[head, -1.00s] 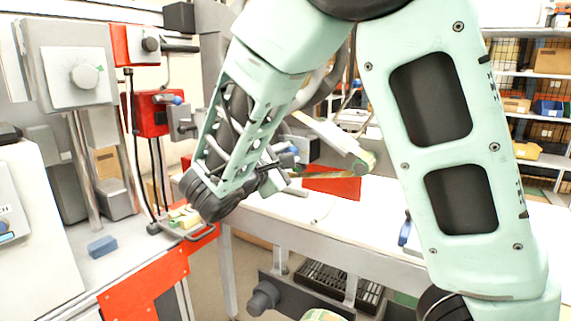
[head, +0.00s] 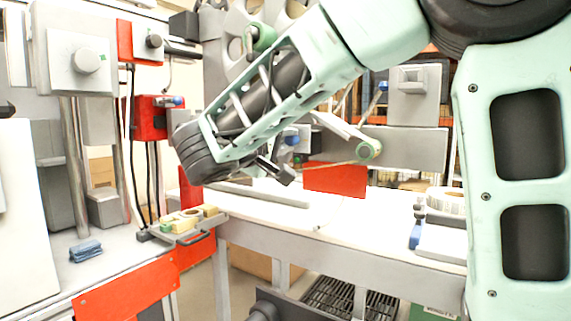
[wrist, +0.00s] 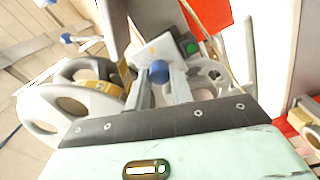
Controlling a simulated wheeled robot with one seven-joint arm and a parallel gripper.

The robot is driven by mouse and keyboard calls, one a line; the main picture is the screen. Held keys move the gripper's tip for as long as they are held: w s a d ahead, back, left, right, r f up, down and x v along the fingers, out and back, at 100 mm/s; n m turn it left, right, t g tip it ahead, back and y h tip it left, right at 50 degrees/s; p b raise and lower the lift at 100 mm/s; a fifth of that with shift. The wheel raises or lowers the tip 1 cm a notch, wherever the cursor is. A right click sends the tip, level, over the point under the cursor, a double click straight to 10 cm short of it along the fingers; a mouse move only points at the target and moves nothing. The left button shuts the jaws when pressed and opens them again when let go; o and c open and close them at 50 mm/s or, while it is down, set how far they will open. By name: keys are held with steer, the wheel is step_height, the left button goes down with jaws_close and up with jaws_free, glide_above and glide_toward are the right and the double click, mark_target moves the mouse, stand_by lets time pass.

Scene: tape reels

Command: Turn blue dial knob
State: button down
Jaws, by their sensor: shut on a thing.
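The blue dial knob (wrist: 159,70) shows in the wrist view, round and blue, in front of a grey block. The two grey fingers of my gripper (wrist: 160,82) stand on either side of it, and the gripper is shut on it. In the head view my gripper (head: 277,172) reaches in among the reel machine's parts from the left. A blue knob (head: 291,139) shows just above the fingers there; I cannot tell whether it is the same one. The contact is hidden in the head view.
A green knob (wrist: 191,47) sits close beside the dial. A grey reel (wrist: 72,100) lies left of the fingers. A red panel (head: 335,180) stands behind my gripper. The white table (head: 300,225) has free room at the front. A blue block (head: 86,251) lies on the left counter.

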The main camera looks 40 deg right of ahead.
steer(key=m+b, duration=0.3)
steer(key=b, duration=0.2)
steer(key=m+b, duration=0.3)
steer(key=b, duration=0.3)
steer(key=f+m+b, duration=0.1)
steer(key=m+b, duration=0.2)
steer(key=b, duration=0.2)
steer(key=m+b, duration=0.4)
steer(key=b, duration=0.3)
steer(key=shift+m, duration=0.4)
steer(key=m+b, duration=0.1)
steer(key=b, duration=0.1)
steer(key=m+b, duration=0.1)
steer(key=shift+s+r+m+b, duration=0.1)
steer(key=shift+r+m+b, duration=0.1)
steer(key=shift+m+b, duration=0.2)
steer(key=shift+r+m+b, duration=0.15)
steer(key=shift+m+b, duration=0.5)
steer(key=shift+m, duration=0.05)
steer(key=shift+r, duration=0.1)
steer(key=c, duration=1.2)
jaws_free()
steer(key=shift+c, duration=0.2)
